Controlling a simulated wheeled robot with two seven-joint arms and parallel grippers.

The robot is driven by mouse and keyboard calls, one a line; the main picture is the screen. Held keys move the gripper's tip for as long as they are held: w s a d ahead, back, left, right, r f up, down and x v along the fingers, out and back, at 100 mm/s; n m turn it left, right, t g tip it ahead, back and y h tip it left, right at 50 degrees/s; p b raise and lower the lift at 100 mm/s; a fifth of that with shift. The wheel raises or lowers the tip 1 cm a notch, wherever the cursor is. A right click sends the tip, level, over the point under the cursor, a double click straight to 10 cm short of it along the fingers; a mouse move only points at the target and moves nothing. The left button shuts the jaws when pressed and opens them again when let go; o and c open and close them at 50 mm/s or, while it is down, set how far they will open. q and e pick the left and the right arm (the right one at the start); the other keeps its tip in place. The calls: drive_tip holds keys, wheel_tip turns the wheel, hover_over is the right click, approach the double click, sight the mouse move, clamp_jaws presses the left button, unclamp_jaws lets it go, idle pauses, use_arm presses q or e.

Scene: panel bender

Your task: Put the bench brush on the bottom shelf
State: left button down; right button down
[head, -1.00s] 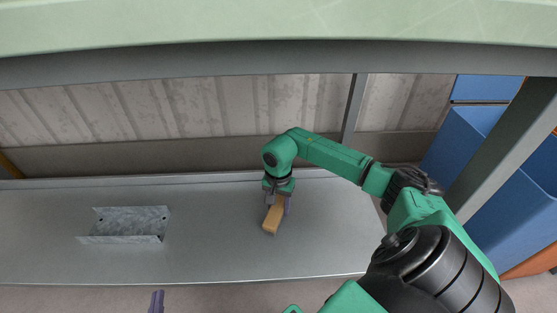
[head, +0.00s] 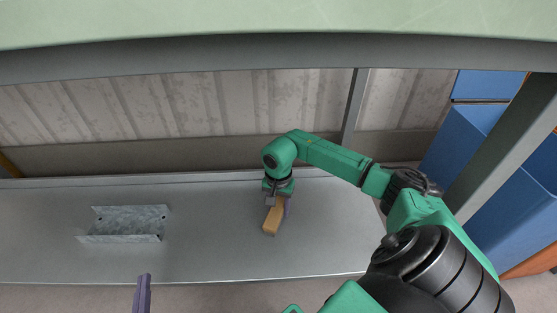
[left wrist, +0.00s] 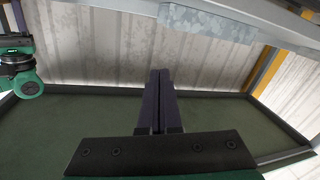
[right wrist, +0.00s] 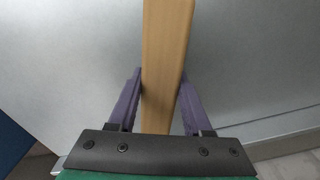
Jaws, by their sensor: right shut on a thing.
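The bench brush (head: 272,219) shows as a tan wooden block over the grey bottom shelf (head: 215,245) in the head view. In the right wrist view its long wooden body (right wrist: 165,50) runs between the fingers. My right gripper (head: 279,203) points down and is shut on it; the fingers press its sides in the right wrist view (right wrist: 160,95). I cannot tell whether the brush touches the shelf, and no bristles show. My left gripper (head: 143,292) is in front of the shelf's front edge. Its fingers lie together, empty, in the left wrist view (left wrist: 159,85).
A galvanized metal channel (head: 130,226) lies on the shelf to the left, with bare shelf between it and the brush. A green-topped surface (head: 280,25) with a grey beam hangs above. Grey posts and blue cabinets (head: 475,130) stand at right.

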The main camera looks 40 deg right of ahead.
sight(278, 205)
drive_tip(key=shift+c, duration=1.6)
unclamp_jaws()
use_arm(q)
drive_tip(key=shift+w+r+t, duration=0.3)
drive_tip(key=shift+w+r, duration=0.1)
drive_tip(key=shift+r, duration=0.4)
drive_tip(key=shift+f, duration=0.15)
use_arm(e)
drive_tip(key=shift+r, duration=0.1)
use_arm(q)
drive_tip(key=s+f+g+p, duration=0.1)
drive_tip(key=s+f+g, duration=0.4)
drive_tip(key=s+f, duration=0.5)
use_arm(e)
wheel_tip(278, 205, up, 2)
drive_tip(key=shift+r, duration=0.25)
use_arm(q)
drive_tip(key=r+p, duration=0.2)
drive_tip(key=w+p, duration=0.1)
drive_tip(key=p, duration=0.1)
drive_tip(key=shift+d+r+y, duration=0.25)
drive_tip(key=shift+r+y, duration=0.15)
use_arm(e)
wheel_tip(278, 205, up, 10)
drive_tip(key=shift+f, duration=0.2)
